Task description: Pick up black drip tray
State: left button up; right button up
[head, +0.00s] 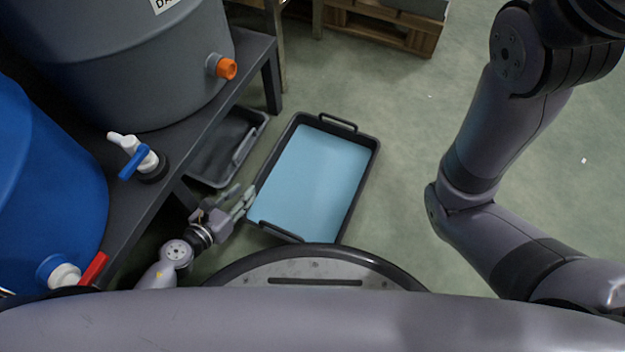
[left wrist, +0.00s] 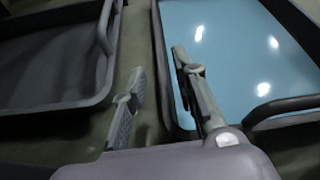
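A black tray (head: 361,190) with a handle at each short end lies on the floor in the middle of the head view. A flat light-blue surface, maybe liquid, fills its inside. A second black tray (head: 212,181), dark and bare inside, lies left of it, partly hidden under the bench; it also shows in the left wrist view (left wrist: 50,103). My left gripper (head: 243,191) is low at the near left edge of the blue-filled tray. In the left wrist view its fingers (left wrist: 159,63) are apart, one over that tray's edge, one over the gap between trays. My right gripper is out of view.
A wooden pallet (head: 380,32) stands at the back. The floor right of the trays is clear.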

aim_at(255, 184)
pick_arm(q)
jog(key=x, duration=0.2)
jog(key=b+x, duration=0.1)
jog(key=x, duration=0.2)
jog(key=shift+s+d+f, duration=0.2)
jog(key=shift+f, duration=0.15)
jog(key=shift+c, duration=0.2)
grip_shut()
jog(key=shift+r, duration=0.1)
